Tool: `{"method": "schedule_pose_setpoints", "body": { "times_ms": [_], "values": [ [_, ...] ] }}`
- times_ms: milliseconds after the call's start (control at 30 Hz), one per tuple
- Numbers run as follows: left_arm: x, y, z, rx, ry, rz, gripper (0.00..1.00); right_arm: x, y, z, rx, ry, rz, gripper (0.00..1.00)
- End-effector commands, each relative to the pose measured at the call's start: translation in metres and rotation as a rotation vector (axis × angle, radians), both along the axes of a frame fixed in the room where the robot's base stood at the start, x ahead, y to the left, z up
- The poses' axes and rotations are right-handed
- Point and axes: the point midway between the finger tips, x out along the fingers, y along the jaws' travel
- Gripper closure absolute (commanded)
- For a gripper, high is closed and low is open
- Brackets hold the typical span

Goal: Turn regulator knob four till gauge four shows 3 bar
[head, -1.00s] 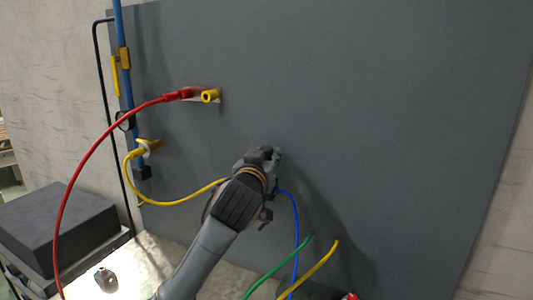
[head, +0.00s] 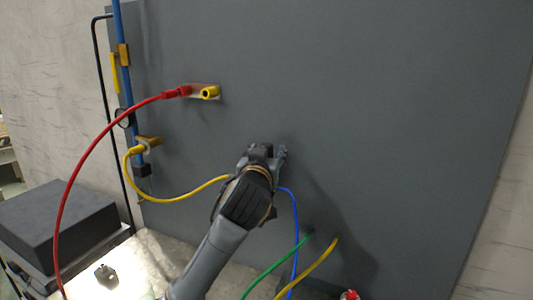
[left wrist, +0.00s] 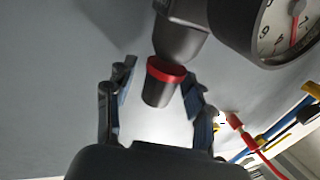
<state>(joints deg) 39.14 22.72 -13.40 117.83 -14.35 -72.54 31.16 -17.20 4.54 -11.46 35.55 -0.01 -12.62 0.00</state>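In the left wrist view a black knob with a red ring (left wrist: 163,82) hangs below a dark regulator body (left wrist: 181,38). A round gauge (left wrist: 285,28) with a white face and red needle is at the upper right, partly cut off; I cannot read its value for certain. No number label shows. My left gripper (left wrist: 158,92) is open, with one finger on each side of the knob and a visible gap to it. In the head view my left gripper (head: 268,155) is close to the grey panel and hides the knob and gauge. My right gripper is not in view.
The grey panel (head: 400,120) carries a red hose (head: 85,160), a yellow hose (head: 190,200), a blue hose (head: 295,225) and a green hose (head: 275,262). A blue pipe (head: 125,80) runs up its left edge. A dark box (head: 60,225) stands lower left.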

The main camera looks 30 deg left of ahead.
Motion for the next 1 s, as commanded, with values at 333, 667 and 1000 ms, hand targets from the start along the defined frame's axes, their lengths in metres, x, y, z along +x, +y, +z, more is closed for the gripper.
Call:
{"method": "schedule_pose_setpoints", "body": {
  "times_ms": [333, 667, 1000],
  "values": [
    [-0.021, -0.008, 0.0, 0.0, -0.002, -0.003, 0.47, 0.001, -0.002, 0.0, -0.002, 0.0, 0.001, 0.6],
    [-0.086, -0.031, 0.0, -0.002, -0.002, -0.004, 0.47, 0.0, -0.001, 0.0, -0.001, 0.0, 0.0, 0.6],
    [-0.113, -0.039, 0.0, -0.001, 0.001, 0.0, 0.47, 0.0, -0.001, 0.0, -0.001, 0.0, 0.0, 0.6]
  ]
}}
